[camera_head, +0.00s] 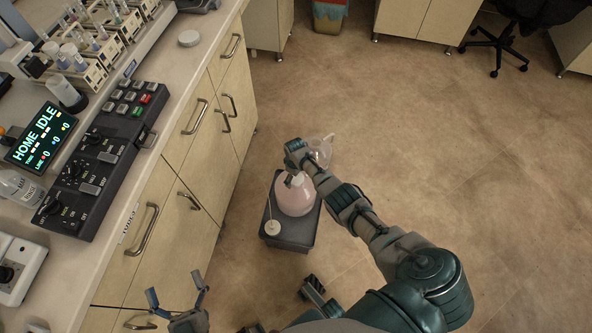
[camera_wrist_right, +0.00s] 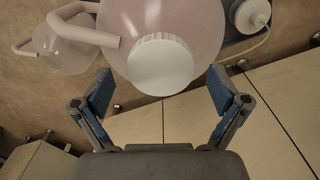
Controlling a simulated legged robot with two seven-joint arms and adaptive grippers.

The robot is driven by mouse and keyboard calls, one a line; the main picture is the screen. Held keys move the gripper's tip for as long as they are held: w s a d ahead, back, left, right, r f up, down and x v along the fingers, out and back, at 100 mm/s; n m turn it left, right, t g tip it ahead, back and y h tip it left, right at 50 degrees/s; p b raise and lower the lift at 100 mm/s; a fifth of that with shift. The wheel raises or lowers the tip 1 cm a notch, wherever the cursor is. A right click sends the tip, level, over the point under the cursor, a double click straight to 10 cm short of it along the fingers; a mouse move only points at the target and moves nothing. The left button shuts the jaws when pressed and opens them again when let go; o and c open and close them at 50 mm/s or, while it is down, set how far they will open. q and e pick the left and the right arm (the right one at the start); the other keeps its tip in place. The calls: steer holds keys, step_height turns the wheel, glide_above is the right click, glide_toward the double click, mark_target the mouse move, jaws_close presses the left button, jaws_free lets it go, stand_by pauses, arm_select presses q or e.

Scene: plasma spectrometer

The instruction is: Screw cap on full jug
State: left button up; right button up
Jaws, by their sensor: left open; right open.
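The full jug (camera_head: 294,198) holds pinkish liquid and stands upright on a dark grey stand on the floor. In the right wrist view the jug (camera_wrist_right: 205,25) has a white ribbed cap (camera_wrist_right: 160,65) at its neck; how tightly it sits cannot be told. My right gripper (camera_wrist_right: 160,90) is open, its blue-padded fingers apart on either side of the cap, not visibly touching it. In the head view my right gripper (camera_head: 296,170) hides the jug's top. My left gripper (camera_head: 175,289) is open and empty at the lower left, beside the drawers.
A white cap with a tube (camera_head: 272,228) lies on the stand (camera_head: 292,238). A clear, empty-looking jug (camera_head: 321,150) stands behind. A white round lid (camera_head: 189,38) lies on the counter (camera_head: 208,22) at left. Floor to the right is clear.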

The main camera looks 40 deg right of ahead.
step_height(320, 180, up, 11)
steer(key=shift+r, duration=0.2)
steer(key=shift+d, duration=0.1)
